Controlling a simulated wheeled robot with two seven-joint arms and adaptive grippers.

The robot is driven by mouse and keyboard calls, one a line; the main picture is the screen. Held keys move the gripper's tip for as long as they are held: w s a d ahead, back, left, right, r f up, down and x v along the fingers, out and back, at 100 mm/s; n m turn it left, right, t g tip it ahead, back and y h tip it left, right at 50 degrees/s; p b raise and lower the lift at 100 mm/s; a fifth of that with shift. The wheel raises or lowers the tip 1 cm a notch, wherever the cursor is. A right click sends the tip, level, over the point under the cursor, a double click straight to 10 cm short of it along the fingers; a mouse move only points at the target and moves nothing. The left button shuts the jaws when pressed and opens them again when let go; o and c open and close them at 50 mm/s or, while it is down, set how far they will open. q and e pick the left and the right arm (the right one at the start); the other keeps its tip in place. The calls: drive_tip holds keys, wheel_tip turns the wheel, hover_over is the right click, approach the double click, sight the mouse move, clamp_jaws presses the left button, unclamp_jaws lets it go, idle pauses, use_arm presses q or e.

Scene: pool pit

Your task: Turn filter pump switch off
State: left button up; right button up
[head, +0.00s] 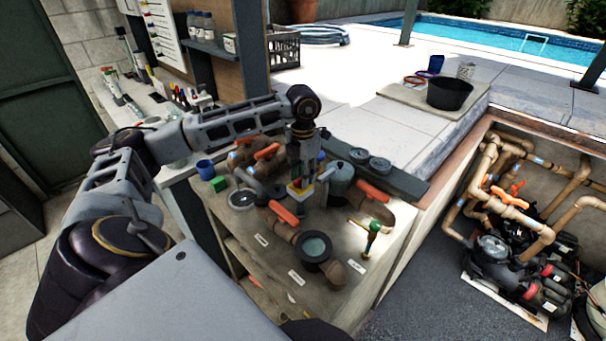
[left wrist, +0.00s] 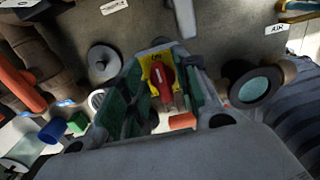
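The filter pump switch (left wrist: 163,82), a red lever on a yellow plate with small dark lettering, sits between the fingers of my left gripper (left wrist: 165,105) in the left wrist view. The fingers are apart, one on each side of the lever, and I cannot tell whether either touches it. In the head view my left gripper (head: 301,178) points down over the middle of the workbench, and a bit of the yellow plate (head: 298,192) shows below it. The rest of the switch is hidden there by the gripper. My right gripper is not in view.
Brown pipes with orange handles (head: 284,213) and a round dark-rimmed fitting (head: 314,247) crowd the bench around the gripper. A green-handled tool (head: 372,236) stands to the right. A green block (head: 219,183) and blue cup (head: 205,169) are left. A pit with pumps (head: 495,250) lies right.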

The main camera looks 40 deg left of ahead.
use_arm(q)
clamp_jaws()
